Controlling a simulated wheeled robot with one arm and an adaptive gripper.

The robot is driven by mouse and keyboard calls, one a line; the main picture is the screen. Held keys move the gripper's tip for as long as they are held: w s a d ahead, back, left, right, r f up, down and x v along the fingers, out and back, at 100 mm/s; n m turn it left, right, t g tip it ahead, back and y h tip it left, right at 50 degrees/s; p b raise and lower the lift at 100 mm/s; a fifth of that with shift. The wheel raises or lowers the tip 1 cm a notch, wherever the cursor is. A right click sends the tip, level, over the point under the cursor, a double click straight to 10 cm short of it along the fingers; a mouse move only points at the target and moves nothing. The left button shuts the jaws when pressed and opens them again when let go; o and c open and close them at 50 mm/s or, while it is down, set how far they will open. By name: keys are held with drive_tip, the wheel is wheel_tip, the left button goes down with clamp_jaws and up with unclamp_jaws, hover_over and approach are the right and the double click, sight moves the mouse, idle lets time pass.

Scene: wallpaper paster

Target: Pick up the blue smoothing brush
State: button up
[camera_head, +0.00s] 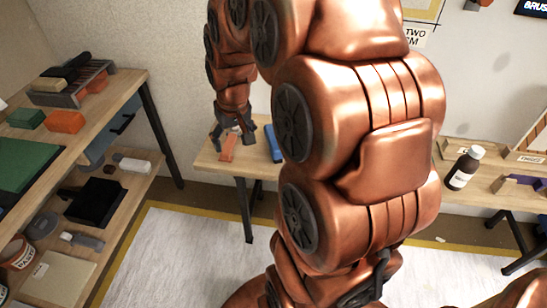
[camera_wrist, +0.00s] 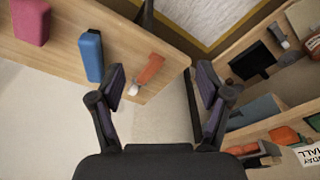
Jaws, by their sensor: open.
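A blue bar-shaped thing, which looks like the blue smoothing brush (camera_head: 273,143), lies on the wooden table behind my arm. In the wrist view the blue brush (camera_wrist: 91,56) lies to the left of my gripper, outside the jaws. My gripper (camera_head: 233,133) is over the table's left part, to the left of the blue brush. In the wrist view my gripper (camera_wrist: 163,82) is open, with nothing held between its fingers. An orange tool with a white tip (camera_wrist: 151,68) shows just beyond and between the fingertips.
The orange tool (camera_head: 228,148) is beside the blue brush. A pink block (camera_wrist: 30,20) is on the brush's far side. A loaded shelf (camera_head: 140,82) stands at left. A dark bottle (camera_head: 464,168) stands on the right part of the table. A pale sheet (camera_head: 175,250) covers the floor.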

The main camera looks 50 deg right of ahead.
drive_tip(key=w+d+f+m+t+h+b, duration=0.1)
drive_tip(key=w+d+f+b, duration=0.15)
drive_tip(key=d+f, duration=0.3)
drive_tip(key=w+d+f+m+b, duration=0.1)
drive_tip(key=w+d+f+b, duration=0.1)
drive_tip(key=d+f+b, duration=0.3)
drive_tip(key=m+h+b, duration=0.1)
drive_tip(key=b, duration=0.1)
approach(274, 136)
drive_tip(key=shift+t, duration=0.3)
drive_tip(key=x, duration=0.5)
drive_tip(key=shift+a+f, duration=0.2)
drive_tip(key=shift+a, duration=0.05)
drive_tip(key=shift+x, duration=1.1)
drive_tip(key=x, duration=0.1)
drive_tip(key=b+x, duration=0.1)
drive_tip(key=x, duration=0.2)
drive_tip(key=shift+s+d+f, duration=0.2)
drive_tip(key=shift+s+d, duration=0.05)
drive_tip(key=shift+s, duration=0.05)
drive_tip(key=shift+w+d+f, duration=0.15)
drive_tip(key=shift+w+f, duration=0.05)
drive_tip(key=shift+f, duration=0.15)
drive_tip(key=shift+f, duration=0.25)
clamp_jaws()
